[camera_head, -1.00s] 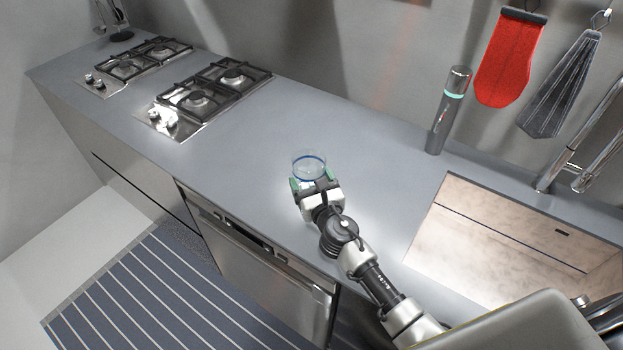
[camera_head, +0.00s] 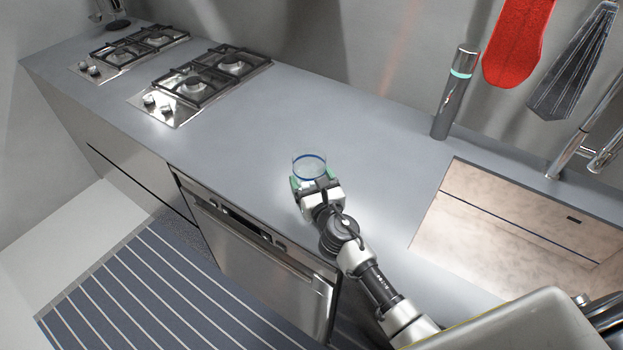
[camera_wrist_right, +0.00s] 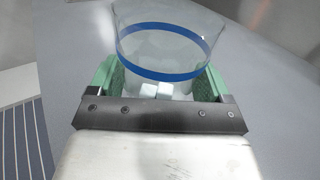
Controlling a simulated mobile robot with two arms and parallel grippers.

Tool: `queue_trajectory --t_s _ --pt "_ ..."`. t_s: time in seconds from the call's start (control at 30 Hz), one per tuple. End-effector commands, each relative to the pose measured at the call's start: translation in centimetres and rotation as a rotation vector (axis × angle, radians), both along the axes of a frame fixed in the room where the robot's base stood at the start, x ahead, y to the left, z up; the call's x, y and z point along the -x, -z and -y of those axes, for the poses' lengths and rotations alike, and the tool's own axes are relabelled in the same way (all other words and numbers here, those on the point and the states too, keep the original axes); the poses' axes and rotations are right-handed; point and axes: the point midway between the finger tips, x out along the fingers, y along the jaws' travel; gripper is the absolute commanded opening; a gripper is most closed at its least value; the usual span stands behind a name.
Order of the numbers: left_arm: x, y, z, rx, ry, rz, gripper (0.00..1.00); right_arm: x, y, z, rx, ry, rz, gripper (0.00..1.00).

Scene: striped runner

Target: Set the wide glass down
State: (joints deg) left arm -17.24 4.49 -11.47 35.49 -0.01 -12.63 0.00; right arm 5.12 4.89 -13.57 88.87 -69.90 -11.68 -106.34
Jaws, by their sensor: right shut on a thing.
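The wide glass (camera_head: 309,164) is clear with a blue band and shows over the grey countertop (camera_head: 240,150) in the head view. My right gripper (camera_head: 314,184) is shut on it, with a green finger pad on either side. In the right wrist view the glass (camera_wrist_right: 168,50) appears upright between the green pads, its blue band across the middle. Whether its base touches the counter is hidden by the gripper. My left gripper is not in view.
Two gas hobs (camera_head: 200,80) lie at the left of the counter. A grey cylinder with a teal ring (camera_head: 456,95) stands near the wall. A sink (camera_head: 510,225) is at the right. The counter around the glass is clear.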

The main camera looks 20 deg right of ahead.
Motion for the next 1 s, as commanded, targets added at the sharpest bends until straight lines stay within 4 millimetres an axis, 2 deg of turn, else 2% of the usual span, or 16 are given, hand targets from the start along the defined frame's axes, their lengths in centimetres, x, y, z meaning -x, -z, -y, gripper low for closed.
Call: queue_trajectory --t_s 0.6,0.63,0.73,0.77,1.0 --pt "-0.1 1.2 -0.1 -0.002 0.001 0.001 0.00 0.0 1.1 0.0 0.001 0.000 0.002 0.50" --pt "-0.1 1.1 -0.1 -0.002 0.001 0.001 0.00 0.0 1.0 0.0 0.001 0.000 0.002 0.82" --pt "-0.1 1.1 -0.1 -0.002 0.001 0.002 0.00 0.0 1.0 0.0 0.001 0.000 0.002 0.97" --pt "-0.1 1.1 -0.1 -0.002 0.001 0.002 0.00 0.0 1.0 0.0 0.001 0.000 0.001 1.00" --pt "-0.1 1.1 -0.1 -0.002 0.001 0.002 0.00 0.2 1.1 0.0 0.001 0.000 -0.001 1.00"
